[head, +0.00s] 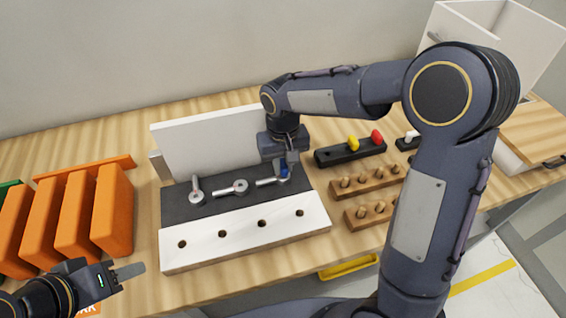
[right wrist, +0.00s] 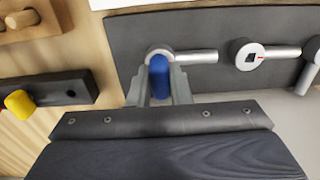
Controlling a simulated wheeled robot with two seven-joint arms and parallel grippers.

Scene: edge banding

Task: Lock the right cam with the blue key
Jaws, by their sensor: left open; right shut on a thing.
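My right gripper (head: 286,163) is shut on the blue key (head: 284,172) above the right cam (head: 270,181), on the dark panel. In the right wrist view the blue key (right wrist: 159,78) stands between the two fingers, its end at the round head of the right cam (right wrist: 196,57). I cannot tell how deep it sits, because the key and fingers hide the socket. The right cam's lever points left in the head view. The middle cam (head: 235,188) shows an empty square socket in the wrist view, and the left cam (head: 196,192) stands beside it. My left gripper (head: 131,270) is open and empty.
A white strip with holes (head: 242,241) lies before the dark panel, and a white board (head: 212,146) stands behind. A black holder (head: 350,152) with yellow and red keys is to the right, near wooden peg blocks (head: 367,181). Orange bins (head: 75,219) stand at left.

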